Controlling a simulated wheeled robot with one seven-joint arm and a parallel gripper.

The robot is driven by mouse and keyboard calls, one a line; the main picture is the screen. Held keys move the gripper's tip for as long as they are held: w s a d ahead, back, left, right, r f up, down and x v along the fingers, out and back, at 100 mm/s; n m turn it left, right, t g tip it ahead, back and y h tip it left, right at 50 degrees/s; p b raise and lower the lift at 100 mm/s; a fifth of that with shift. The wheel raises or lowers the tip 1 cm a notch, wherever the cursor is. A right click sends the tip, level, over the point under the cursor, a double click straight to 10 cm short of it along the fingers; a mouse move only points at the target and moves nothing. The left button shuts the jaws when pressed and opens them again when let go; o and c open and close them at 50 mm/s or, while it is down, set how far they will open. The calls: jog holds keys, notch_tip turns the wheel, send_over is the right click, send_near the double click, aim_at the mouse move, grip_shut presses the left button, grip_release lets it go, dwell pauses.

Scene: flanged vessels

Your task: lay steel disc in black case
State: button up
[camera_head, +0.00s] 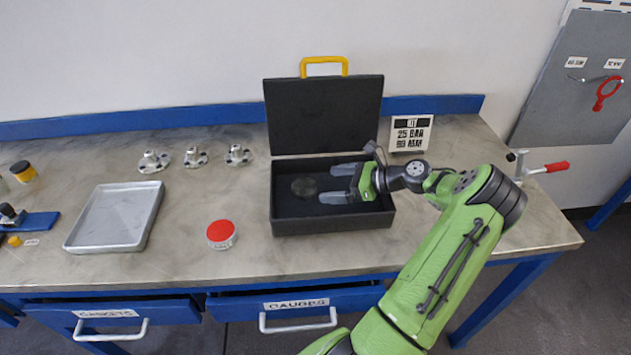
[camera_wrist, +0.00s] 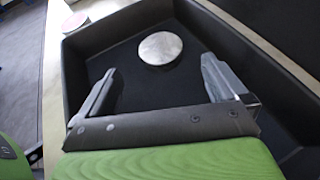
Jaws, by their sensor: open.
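The black case (camera_head: 330,222) stands open on the bench, its lid upright at the back with a yellow handle. The steel disc (camera_wrist: 160,48) lies flat on the floor of the case in the wrist view. In the head view the disc (camera_head: 304,187) looks dark, toward the left inside the case. My gripper (camera_head: 332,183) is inside the case outline, to the right of the disc, with its fingers pointing left. In the wrist view my gripper (camera_wrist: 158,85) is open and empty, and the disc is beyond the fingertips, apart from them.
A metal tray (camera_head: 115,217) and a red-lidded tub (camera_head: 221,234) are to the left of the case. Several small flanged fittings (camera_head: 196,157) stand behind the tub. A sign (camera_head: 410,134) and a red-handled clamp (camera_head: 545,169) are to the right.

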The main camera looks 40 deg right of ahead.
jog(key=v, duration=0.4)
jog(key=shift+s+r+p, duration=0.15)
jog(key=shift+s+p, duration=0.05)
jog(key=shift+p, duration=0.15)
jog(key=w+a+r+n+g+h+p, duration=0.1)
jog(key=w+a+r+n+g, duration=0.15)
jog(key=a+n, duration=0.35)
jog(key=w+a+r+n+g, duration=0.1)
jog(key=a+r+n+g, duration=0.2)
jog(key=a, duration=0.5)
jog(key=w+a+r+n+g+h+p, duration=0.1)
jog(key=w+a+r+n+g, duration=0.15)
jog(key=a+n, duration=0.35)
jog(key=s+a+r+n+h, duration=0.4)
jog(key=s+a+r+n, duration=0.4)
jog(key=a, duration=0.4)
jog(key=s+a+r+n+t+p, duration=0.1)
jog(key=s+a+r+n, duration=0.1)
jog(key=s+n, duration=0.5)
jog(key=s, duration=0.3)
jog(key=shift+s+a+n+p, duration=0.25)
jog(key=shift+a+n+p, duration=0.05)
jog(key=shift+a, duration=0.05)
